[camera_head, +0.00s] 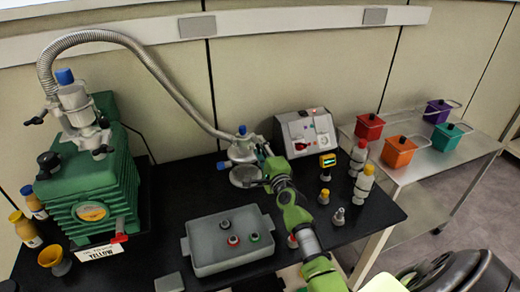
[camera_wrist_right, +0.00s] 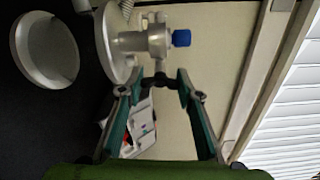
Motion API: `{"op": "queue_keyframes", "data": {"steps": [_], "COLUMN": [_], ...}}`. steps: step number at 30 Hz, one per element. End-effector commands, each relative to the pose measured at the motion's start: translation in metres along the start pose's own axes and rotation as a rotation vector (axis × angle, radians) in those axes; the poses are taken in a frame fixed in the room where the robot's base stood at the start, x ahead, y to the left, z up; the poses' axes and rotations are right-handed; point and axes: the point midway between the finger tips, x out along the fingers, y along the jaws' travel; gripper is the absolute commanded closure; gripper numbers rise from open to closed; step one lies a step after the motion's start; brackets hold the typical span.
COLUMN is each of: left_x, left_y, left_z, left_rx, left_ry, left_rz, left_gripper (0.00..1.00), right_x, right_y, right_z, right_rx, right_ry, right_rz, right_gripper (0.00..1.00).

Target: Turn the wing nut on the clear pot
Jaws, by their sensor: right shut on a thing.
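The pot (camera_head: 245,175) stands on the black bench at the foot of the hose, looking grey and metallic, with a blue cap on top. In the right wrist view its fitting (camera_wrist_right: 130,42) with a blue knob (camera_wrist_right: 181,38) and round plate (camera_wrist_right: 45,52) show close up. The dark wing nut (camera_wrist_right: 160,80) sits on the fitting between the teal fingertips. My right gripper (camera_wrist_right: 159,84) is shut on the wing nut, one finger at each wing. In the head view the right gripper (camera_head: 268,170) reaches the pot's right side and hides the nut. My left gripper is not in view.
A green pump (camera_head: 95,190) stands at the left, joined to the pot by a ribbed hose (camera_head: 165,80). A grey tray (camera_head: 205,260) lies in front.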

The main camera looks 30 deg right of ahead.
Motion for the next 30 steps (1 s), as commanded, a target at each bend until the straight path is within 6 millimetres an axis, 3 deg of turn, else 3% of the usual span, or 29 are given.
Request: {"op": "queue_keyframes", "data": {"steps": [30], "left_x": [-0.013], "left_y": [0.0], "left_z": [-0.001], "left_rx": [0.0], "left_ry": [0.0], "left_rz": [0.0], "left_gripper": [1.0], "right_x": [0.0], "right_y": [0.001], "right_z": [0.001], "right_rx": [0.934], "right_ry": [0.001], "right_rz": [0.003], "right_gripper": [0.89]}}
